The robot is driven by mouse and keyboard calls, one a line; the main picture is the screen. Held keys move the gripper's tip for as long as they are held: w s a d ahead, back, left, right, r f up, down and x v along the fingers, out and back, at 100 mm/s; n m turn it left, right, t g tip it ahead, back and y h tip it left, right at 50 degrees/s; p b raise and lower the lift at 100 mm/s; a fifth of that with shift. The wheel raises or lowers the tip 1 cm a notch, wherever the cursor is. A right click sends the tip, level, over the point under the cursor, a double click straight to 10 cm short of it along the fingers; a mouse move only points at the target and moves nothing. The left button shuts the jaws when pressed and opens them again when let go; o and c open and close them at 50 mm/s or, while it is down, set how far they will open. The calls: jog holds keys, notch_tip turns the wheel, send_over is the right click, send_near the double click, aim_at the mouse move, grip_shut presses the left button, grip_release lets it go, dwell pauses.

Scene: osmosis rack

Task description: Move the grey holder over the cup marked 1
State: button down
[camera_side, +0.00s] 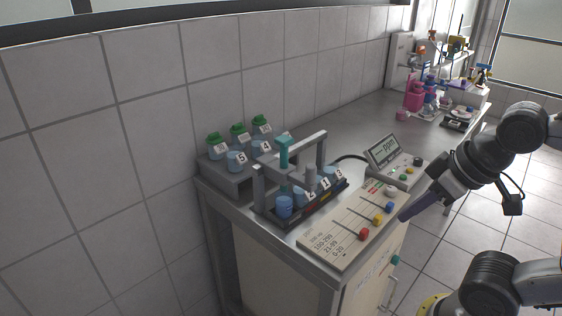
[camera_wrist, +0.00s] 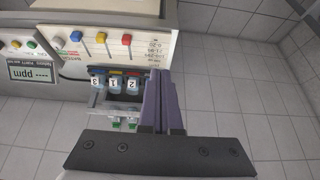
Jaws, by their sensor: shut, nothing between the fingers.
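A grey frame (camera_side: 259,190) with a crossbar stands over a dark tray. A teal probe (camera_side: 284,152) hangs at the crossbar above a blue unnumbered cup (camera_side: 284,207) at the tray's left end. A grey upright piece (camera_side: 310,176), which looks like the grey holder, rises near the cups marked 2 (camera_side: 310,196) and 1 (camera_side: 325,184); which cup it is over is unclear. Cup 3 (camera_side: 339,175) is at the right end. The wrist view also shows cups 3 (camera_wrist: 95,82), 1 (camera_wrist: 115,84) and 2 (camera_wrist: 133,85). My gripper (camera_side: 404,217) is shut and empty, right of the slider panel, away from the frame.
A slider panel (camera_side: 335,246) with red, yellow and blue knobs lies between my gripper and the tray. A ppm display (camera_side: 383,150) stands behind it. Cups 4 and 5 (camera_side: 236,161) and green-capped bottles (camera_side: 240,133) stand on a back shelf.

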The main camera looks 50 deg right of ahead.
jog(key=c, duration=1.4)
grip_release()
jog(key=shift+o, duration=1.3)
jog(key=shift+s+f, duration=0.15)
jog(key=shift+s, duration=0.15)
jog(key=o, duration=0.5)
jog(key=r, duration=0.2)
jog(key=r+n, duration=0.1)
jog(key=shift+w+r+g, duration=0.3)
jog(key=shift+w+r, duration=0.05)
jog(key=shift+r, duration=0.05)
jog(key=shift+c, duration=0.2)
jog(key=shift+o, duration=0.3)
jog(key=w+r, duration=0.3)
jog(key=r, duration=0.2)
jog(key=shift+n+g, duration=0.4)
jog(key=w+r+n+g, duration=0.1)
jog(key=w+r+g, duration=0.1)
jog(key=w+r, duration=0.5)
jog(key=g, duration=0.2)
send_over(311, 166)
notch_tip(311, 166, down, 5)
notch_tip(311, 166, down, 14)
